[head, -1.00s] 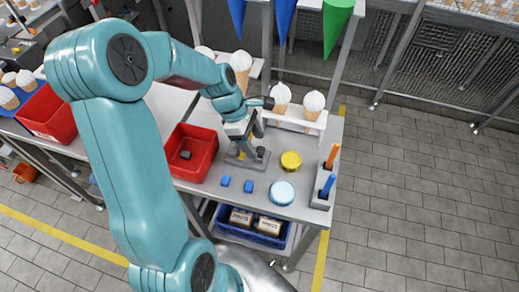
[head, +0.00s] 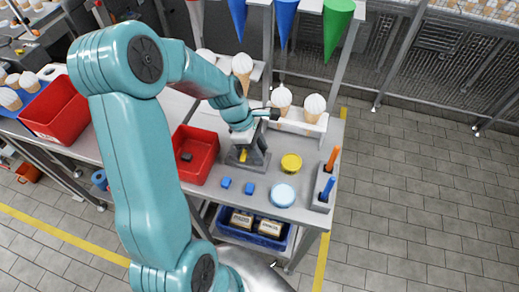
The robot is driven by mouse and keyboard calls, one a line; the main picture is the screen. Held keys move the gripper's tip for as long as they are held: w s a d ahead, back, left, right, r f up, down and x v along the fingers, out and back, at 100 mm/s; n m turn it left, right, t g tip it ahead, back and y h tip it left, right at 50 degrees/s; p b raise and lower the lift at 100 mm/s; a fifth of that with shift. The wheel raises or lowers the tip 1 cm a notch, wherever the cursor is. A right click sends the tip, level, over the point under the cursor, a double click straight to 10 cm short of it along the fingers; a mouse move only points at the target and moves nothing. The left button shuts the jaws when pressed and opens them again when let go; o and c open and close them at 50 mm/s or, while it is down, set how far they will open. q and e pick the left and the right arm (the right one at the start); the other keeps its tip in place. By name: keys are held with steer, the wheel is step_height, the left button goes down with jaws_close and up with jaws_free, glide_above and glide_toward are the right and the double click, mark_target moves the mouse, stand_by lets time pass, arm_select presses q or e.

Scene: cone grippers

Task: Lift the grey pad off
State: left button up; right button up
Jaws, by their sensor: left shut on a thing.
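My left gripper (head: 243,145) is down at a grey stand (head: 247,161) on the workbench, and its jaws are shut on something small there. The jaws and stand overlap in the head view, so what is between the fingers is hidden. A small yellow part (head: 243,155) shows at the front of the stand. One dark grey pad-like block (head: 186,157) lies in the red bin (head: 208,158) left of the stand. I cannot make out another grey pad at the stand. Two blue pads (head: 225,182) lie in front of it. My right gripper is out of view.
A yellow round tin (head: 291,163) and a light blue round lid (head: 283,194) stand right of the stand. A grey holder (head: 323,196) has an orange and a blue tool. A white rack (head: 300,122) with cones stands behind. Coloured cones hang above.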

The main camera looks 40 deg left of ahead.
arm_select(q)
step_height(320, 180, up, 25)
steer(key=p, duration=0.5)
stand_by(0.6)
steer(key=shift+f, duration=0.15)
stand_by(0.5)
